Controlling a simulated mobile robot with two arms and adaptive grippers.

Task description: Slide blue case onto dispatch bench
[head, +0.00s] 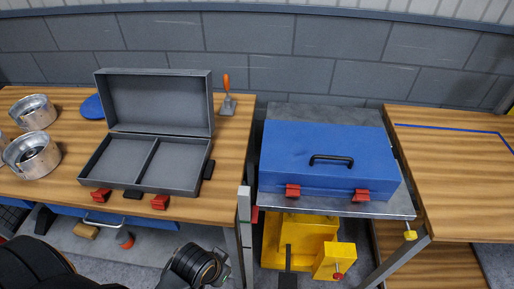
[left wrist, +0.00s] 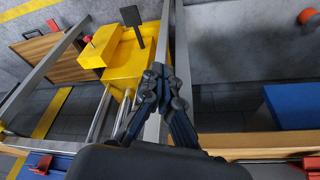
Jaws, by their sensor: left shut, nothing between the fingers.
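The blue case (head: 330,157), closed, with a black handle and two red latches, lies flat on a grey metal platform (head: 403,203) in the head view. A strip of it with a red latch shows at the lower left of the left wrist view (left wrist: 60,165). The wooden dispatch bench (head: 455,195) stands to the right of the platform, with a blue outline on its top. My left gripper (left wrist: 158,75) is shut and empty in the left wrist view, apart from the case. In the head view my left arm shows at the bottom left. My right gripper is not seen.
A yellow lift body (head: 295,243) with a red-knobbed part is under the platform. On the left wooden bench (head: 232,125) are an open grey case (head: 165,70), an orange-handled trowel (head: 228,100) and metal round parts (head: 33,155). The dispatch bench top looks clear.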

